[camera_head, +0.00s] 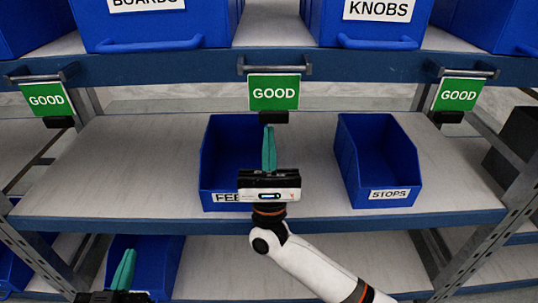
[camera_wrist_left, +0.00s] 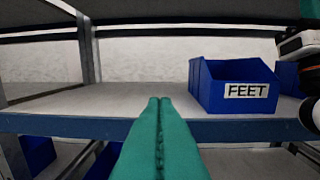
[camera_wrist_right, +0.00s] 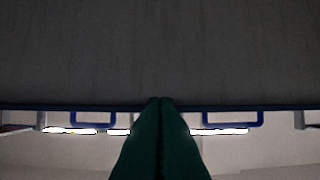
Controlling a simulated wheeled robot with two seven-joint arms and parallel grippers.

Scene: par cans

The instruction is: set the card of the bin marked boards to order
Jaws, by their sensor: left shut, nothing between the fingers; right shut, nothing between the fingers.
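The blue bin marked BOARDS (camera_head: 150,28) stands on the upper shelf at the upper left, its top cut off. Green cards reading GOOD hang below that shelf's edge: a left card (camera_head: 46,98), a middle card (camera_head: 273,92) and a right card (camera_head: 458,95). BOARDS lies between the left and middle cards; I cannot tell which is its own. My right gripper (camera_head: 268,128) is shut and empty, its teal fingers pointing up just under the middle card's black base; contact is unclear. My left gripper (camera_head: 130,252) is shut and empty, low at the left, before the lower shelf.
A KNOBS bin (camera_head: 375,25) stands right of BOARDS. The middle shelf holds a FEET bin (camera_wrist_left: 247,91), partly behind my right gripper in the head view, and a STOPS bin (camera_head: 378,165). The middle shelf's left part is clear. The blue upper shelf edge (camera_head: 180,66) spans above my grippers.

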